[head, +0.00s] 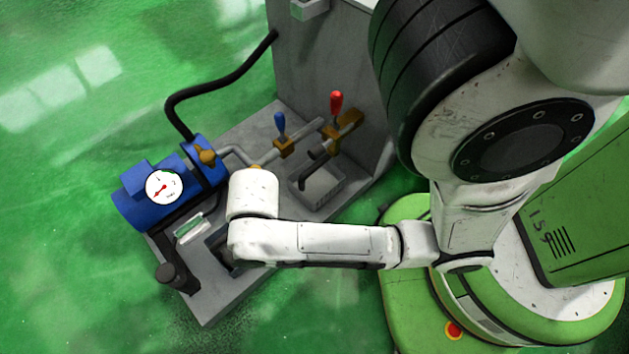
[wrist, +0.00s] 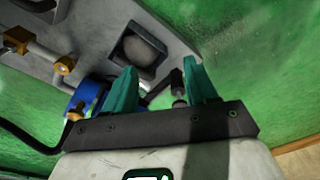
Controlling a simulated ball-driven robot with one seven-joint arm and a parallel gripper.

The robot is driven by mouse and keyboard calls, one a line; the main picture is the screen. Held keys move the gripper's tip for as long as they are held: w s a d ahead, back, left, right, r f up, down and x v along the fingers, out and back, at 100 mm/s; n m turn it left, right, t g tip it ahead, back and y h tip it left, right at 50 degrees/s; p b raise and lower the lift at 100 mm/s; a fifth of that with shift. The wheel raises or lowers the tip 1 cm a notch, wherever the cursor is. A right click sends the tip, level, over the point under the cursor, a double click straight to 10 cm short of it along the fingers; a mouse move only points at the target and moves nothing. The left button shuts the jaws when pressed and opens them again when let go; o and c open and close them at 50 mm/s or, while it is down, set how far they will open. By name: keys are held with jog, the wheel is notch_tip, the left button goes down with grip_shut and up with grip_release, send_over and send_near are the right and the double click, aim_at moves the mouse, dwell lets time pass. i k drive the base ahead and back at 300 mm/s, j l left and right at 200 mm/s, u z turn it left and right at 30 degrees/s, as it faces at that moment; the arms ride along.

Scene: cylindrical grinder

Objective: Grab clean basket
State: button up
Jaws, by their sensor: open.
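A grey mesh-sided basket (head: 318,186) sits on the machine's grey base, below the pipe outlet and the red-handled valve in the head view. I cannot tell from its look whether it is clean. My gripper (wrist: 160,66) has two teal fingers, open with nothing between them. In the wrist view, a square recess (wrist: 152,72) with a rounded grey thing (wrist: 138,50) inside lies beyond the fingers. I cannot tell whether that grey thing is a basket. In the head view my forearm hides most of the gripper, over the front of the base.
A blue motor (head: 135,208) with a white gauge (head: 164,187) stands at the base's left. A dark post (head: 173,275) rises at the front left corner. Valves with a blue handle (head: 280,122) and red handle (head: 336,101) stand behind. Green floor is free at left.

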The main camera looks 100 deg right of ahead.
aim_at(313, 183)
jog(key=i+j, duration=0.95)
jog(key=i+j+z, duration=0.1)
jog(key=i+j, duration=0.2)
jog(key=i+j+z, duration=0.1)
jog(key=i+j, duration=0.15)
jog(key=j, duration=0.2)
jog(key=i+j, duration=0.25)
jog(key=j, duration=0.2)
jog(key=i+j+z, duration=0.15)
jog(key=j, duration=0.25)
jog(key=i+z, duration=0.15)
jog(key=z, duration=1.85)
jog(key=i+l+z, duration=0.15)
jog(key=z, duration=0.3)
jog(key=i+z, duration=0.3)
jog(key=z, duration=0.15)
jog(key=i+l, duration=0.1)
jog(key=l, duration=0.15)
